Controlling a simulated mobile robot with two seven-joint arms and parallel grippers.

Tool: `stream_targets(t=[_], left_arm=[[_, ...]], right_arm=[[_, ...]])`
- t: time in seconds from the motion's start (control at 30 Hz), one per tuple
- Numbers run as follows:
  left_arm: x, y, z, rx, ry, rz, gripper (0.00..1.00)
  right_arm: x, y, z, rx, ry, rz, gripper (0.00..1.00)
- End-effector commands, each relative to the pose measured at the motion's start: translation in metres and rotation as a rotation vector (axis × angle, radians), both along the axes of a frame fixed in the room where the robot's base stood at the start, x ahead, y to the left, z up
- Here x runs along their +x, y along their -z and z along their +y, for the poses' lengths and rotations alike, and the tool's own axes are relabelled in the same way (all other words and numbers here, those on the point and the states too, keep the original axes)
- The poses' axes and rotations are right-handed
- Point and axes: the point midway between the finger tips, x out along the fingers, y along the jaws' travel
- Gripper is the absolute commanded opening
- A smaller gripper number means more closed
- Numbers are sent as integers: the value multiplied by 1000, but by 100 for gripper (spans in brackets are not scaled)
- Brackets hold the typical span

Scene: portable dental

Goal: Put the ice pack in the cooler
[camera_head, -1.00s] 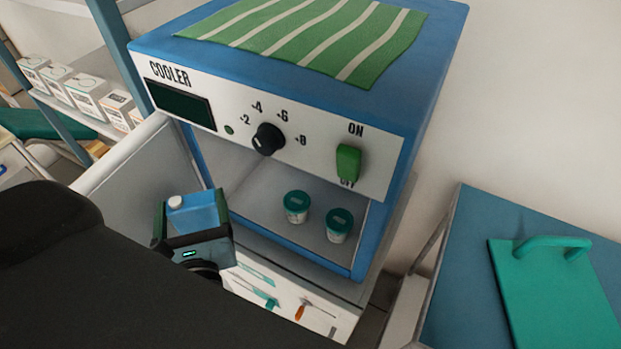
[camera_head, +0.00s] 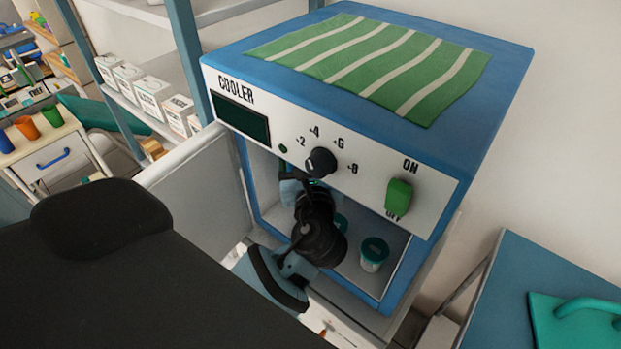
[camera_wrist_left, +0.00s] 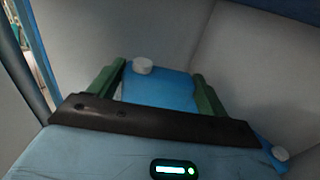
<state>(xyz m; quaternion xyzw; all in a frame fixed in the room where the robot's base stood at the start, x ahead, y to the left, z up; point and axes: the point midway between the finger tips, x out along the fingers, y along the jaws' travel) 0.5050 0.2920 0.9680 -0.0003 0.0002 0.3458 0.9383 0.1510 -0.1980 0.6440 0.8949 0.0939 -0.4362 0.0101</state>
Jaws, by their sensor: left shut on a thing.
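The cooler (camera_head: 480,75) is a blue box with a white control panel, and its front stands open. My left arm reaches into the opening below the panel. In the left wrist view, the green fingers of my left gripper (camera_wrist_left: 158,76) are shut on the blue ice pack (camera_wrist_left: 160,88) with a white cap, one finger on each side. Pale walls surround the pack there. In the head view the panel and my arm hide the fingers and the pack. I cannot tell whether the pack touches the cooler floor. My right gripper is not in view.
A teal-lidded cup (camera_head: 374,254) stands in the cooler at right; another (camera_head: 341,223) is partly hidden behind my arm. The open door (camera_head: 190,190) stands at left. A striped green cloth (camera_head: 375,62) lies on top. A blue table (camera_head: 505,300) is at right.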

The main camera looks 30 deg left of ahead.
Motion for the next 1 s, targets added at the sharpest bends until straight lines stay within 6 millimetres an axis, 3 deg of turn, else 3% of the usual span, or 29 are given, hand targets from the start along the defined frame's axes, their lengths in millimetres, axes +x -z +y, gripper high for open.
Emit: stream_targets(t=[0.03, 0.17, 0.43, 0.73, 1.0], left_arm=[[9, -2, -1, 0, -1, -4, 22], [7, 18, 0, 1, 0, 3, 22], [6, 23, 0, 1, -1, -1, 22], [6, 67, 0, 1, 1, 2, 22], [10, 70, -1, 1, 1, -1, 22]], right_arm=[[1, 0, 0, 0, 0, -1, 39], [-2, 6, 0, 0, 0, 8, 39], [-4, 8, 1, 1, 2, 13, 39], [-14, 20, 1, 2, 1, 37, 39], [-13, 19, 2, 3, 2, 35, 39]])
